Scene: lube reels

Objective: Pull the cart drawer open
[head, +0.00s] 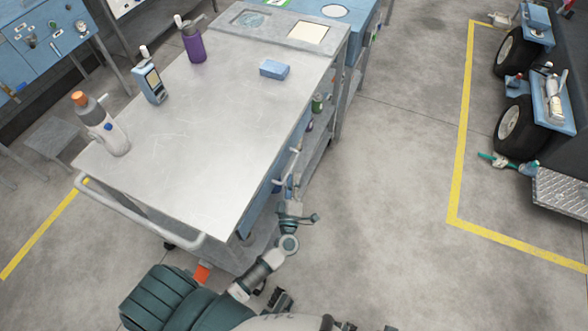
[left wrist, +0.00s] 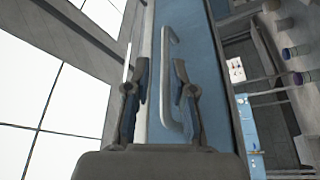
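The cart (head: 190,110) has a grey metal top, with a blue drawer front (head: 258,203) on its right side, seen steeply from above. The drawer looks closed. My left gripper (head: 290,188) is beside this side of the cart, near the drawer front. In the left wrist view my left gripper (left wrist: 159,95) is open, its two fingers spread apart. The pale bar handle (left wrist: 168,85) on the blue drawer front (left wrist: 198,60) runs lengthwise between the fingers, closer to the right finger, which partly overlaps it. Contact cannot be told. I cannot make out my right gripper.
On the cart top stand a spray bottle (head: 103,127), a handheld meter (head: 151,84), a purple bottle (head: 194,45) and a blue block (head: 274,69). A push bar (head: 135,213) is at the near end. The floor (head: 390,180) right of the cart is clear.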

